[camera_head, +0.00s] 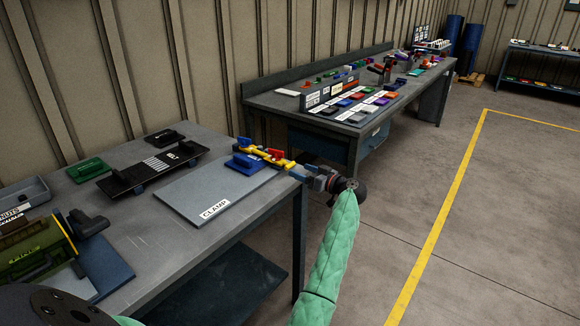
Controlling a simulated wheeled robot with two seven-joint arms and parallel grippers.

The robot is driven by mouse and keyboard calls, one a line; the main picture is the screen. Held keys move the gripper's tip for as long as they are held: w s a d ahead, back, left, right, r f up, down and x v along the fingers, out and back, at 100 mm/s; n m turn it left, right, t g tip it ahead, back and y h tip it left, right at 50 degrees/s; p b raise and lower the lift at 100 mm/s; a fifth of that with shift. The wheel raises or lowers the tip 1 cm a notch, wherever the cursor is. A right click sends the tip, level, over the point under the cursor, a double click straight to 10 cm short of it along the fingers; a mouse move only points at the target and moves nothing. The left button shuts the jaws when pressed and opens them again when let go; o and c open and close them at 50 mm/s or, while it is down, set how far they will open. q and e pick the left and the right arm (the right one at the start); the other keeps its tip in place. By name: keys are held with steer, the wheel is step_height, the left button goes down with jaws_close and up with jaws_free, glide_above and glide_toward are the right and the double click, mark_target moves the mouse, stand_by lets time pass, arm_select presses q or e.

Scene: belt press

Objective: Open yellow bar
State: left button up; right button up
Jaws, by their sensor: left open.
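The yellow bar (262,153) lies across a blue clamp block (246,162) at the far right corner of the grey plate labelled CLAMP (205,192). Small red parts (274,154) show on and beside the bar. My left gripper (299,172) is open, just right of the bar's near right end, at the table's right edge. Its fingers point left towards the bar. At this size I cannot tell whether they touch it or surround its end. My right gripper is not in view.
The workbench (150,235) also holds a black belt plate (152,166), a green block (90,170), a grey tray (22,194) and a green machine (35,250). A second bench (262,97) with coloured parts stands behind. Open floor (480,220) lies right.

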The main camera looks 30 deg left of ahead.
mark_target(291, 165)
arm_select(q)
steer(key=a, duration=0.5)
steer(key=shift+w+a+p, duration=0.2)
steer(key=shift+a+p, duration=0.05)
steer(key=shift+p, duration=0.15)
steer(key=shift+a, duration=0.3)
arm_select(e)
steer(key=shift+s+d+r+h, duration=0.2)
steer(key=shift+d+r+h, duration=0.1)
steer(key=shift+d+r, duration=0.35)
arm_select(q)
steer(key=shift+c, duration=0.4)
